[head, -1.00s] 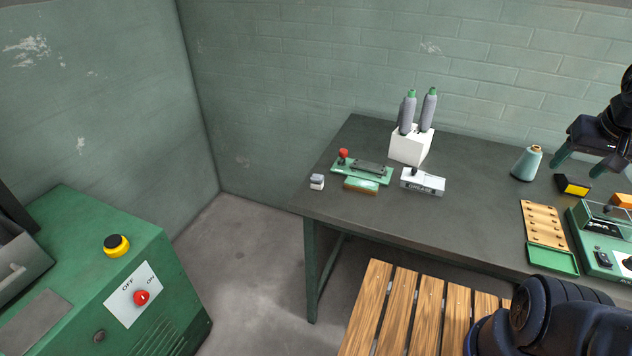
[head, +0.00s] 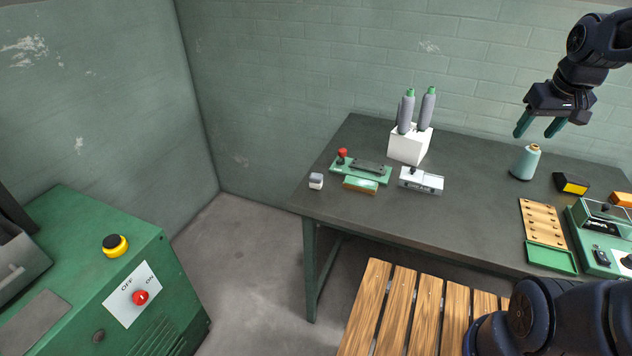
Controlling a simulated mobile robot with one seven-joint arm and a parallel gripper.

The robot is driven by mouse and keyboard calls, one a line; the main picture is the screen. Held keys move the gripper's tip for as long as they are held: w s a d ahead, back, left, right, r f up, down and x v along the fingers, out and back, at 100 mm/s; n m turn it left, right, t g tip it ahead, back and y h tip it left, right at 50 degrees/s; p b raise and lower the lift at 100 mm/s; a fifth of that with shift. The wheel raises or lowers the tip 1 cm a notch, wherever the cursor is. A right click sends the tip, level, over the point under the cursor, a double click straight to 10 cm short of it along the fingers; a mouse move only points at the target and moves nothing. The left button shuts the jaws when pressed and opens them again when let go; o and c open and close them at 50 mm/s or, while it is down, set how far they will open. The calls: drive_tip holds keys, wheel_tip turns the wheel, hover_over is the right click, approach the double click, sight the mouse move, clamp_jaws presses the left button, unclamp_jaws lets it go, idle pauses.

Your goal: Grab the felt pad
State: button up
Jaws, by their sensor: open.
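No thing in view is plainly a felt pad. I cannot tell whether either is the felt pad. My gripper (head: 536,132) is open and empty, its two teal fingers pointing down above the teal thread cone, far to the right of both blocks.
The dark table (head: 440,220) has clear room in the middle. A wooden peg board (head: 542,222) and a black-yellow box (head: 571,184) lie right. A slatted bench (head: 395,315) stands in front.

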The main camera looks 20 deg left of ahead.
drive_tip(key=w+a+f+n+g, duration=0.1)
drive_tip(key=w+a+n, duration=0.1)
drive_tip(key=w+a, duration=0.3)
drive_tip(key=w+a+f+n, duration=0.1)
drive_tip(key=w+a+n, duration=0.15)
drive_tip(key=a, duration=0.45)
drive_tip(key=n+g, duration=0.3)
drive_tip(key=n, duration=0.8)
approach(316, 175)
drive_tip(key=shift+a+h, duration=0.3)
drive_tip(key=shift+a, duration=0.05)
drive_tip(key=shift+s+f, duration=0.1)
drive_tip(key=shift+f, duration=5.05)
drive_tip(key=c, duration=1.1)
drive_tip(key=shift+o, duration=0.2)
drive_tip(key=shift+r, duration=0.1)
